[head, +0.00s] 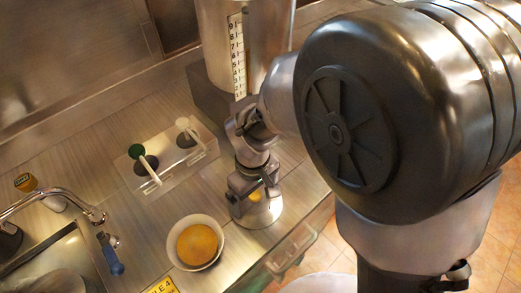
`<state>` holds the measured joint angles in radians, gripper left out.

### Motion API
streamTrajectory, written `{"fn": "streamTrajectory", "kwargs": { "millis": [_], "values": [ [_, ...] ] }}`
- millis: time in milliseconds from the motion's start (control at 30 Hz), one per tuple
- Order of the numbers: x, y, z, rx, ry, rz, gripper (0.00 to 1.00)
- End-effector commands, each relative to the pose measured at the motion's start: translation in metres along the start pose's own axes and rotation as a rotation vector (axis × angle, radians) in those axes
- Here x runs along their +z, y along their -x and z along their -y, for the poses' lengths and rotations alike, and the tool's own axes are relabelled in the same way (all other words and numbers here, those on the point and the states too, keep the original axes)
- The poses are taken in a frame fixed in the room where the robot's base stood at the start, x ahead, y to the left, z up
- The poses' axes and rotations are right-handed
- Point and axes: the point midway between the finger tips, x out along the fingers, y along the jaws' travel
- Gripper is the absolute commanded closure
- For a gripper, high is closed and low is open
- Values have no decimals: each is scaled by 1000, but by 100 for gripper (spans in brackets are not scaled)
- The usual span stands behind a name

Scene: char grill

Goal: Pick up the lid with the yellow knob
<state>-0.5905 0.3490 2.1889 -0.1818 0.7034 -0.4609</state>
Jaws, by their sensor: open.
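The metal lid (264,212) sits on the counter near its right edge, below my gripper. A small patch of its yellow knob (257,193) shows between parts of the gripper. My gripper (250,194) is open and points down over the lid, with its jaws close to the knob. I cannot tell whether the jaws touch the knob. The gripper hides part of the knob and the far left side of the lid.
A white bowl (222,247) with orange-yellow contents stands left of the lid. A clear tray (200,166) with green- and white-topped items is farther back. A tall metal container (217,40) stands behind. A sink and tap (75,198) are at left.

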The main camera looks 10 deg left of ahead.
Motion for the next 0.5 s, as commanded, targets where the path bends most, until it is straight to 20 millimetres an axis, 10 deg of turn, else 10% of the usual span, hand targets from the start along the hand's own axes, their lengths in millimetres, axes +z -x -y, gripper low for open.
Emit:
{"fn": "streamTrajectory", "kwargs": {
  "millis": [200, 500],
  "values": [
    [0, -3, 0, 0, 0, -2, 2],
    [0, -3, 0, 0, 0, 0, 61]
  ]
}}
